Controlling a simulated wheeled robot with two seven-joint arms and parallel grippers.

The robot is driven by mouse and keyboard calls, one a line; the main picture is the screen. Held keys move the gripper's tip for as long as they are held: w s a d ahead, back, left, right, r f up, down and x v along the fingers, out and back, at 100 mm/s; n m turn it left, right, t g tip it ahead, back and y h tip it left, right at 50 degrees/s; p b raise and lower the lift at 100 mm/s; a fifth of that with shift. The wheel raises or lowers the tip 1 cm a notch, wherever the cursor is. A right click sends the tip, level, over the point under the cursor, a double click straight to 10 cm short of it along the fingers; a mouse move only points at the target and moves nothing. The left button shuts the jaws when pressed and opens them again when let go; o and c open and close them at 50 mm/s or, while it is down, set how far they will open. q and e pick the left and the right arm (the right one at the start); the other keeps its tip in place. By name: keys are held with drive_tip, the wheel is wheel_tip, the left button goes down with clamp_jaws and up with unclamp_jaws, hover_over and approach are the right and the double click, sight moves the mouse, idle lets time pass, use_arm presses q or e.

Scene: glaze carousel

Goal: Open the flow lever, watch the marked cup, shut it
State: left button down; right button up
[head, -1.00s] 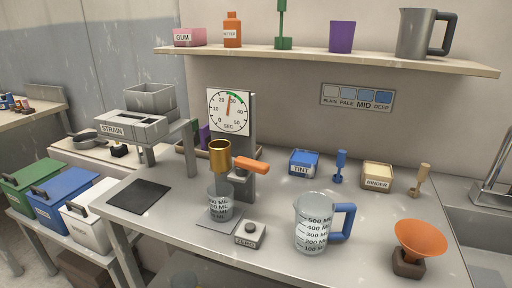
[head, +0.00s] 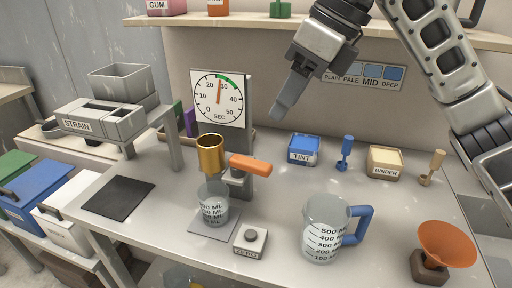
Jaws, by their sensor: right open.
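The flow lever (head: 250,168) has an orange handle pointing right, below a brass cup (head: 210,153) on the grey stand. A marked clear cup (head: 213,204) stands upright on a flat plate under the brass cup; its liquid level is too small to tell. A timer dial (head: 218,99) with a green arc and a red hand near the top is on the stand. My right gripper (head: 281,110) is open and empty, in the air above and right of the lever, apart from it. My left gripper is out of view.
A large measuring jug (head: 327,229) with a blue handle and an orange funnel (head: 446,244) stand at the front right. The ZERO button box (head: 250,239) is beside the marked cup. TINT (head: 303,149) and BINDER (head: 384,162) boxes stand behind. A shelf (head: 220,24) runs overhead.

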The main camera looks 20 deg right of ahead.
drive_tip(key=d, duration=0.1)
drive_tip(key=h, duration=0.1)
approach(258, 163)
drive_tip(key=shift+t, duration=0.3)
drive_tip(key=x, duration=0.8)
drive_tip(key=shift+s+a+f, duration=0.1)
drive_tip(key=shift+s+f, duration=0.1)
drive_tip(key=shift+f, duration=0.1)
clamp_jaws()
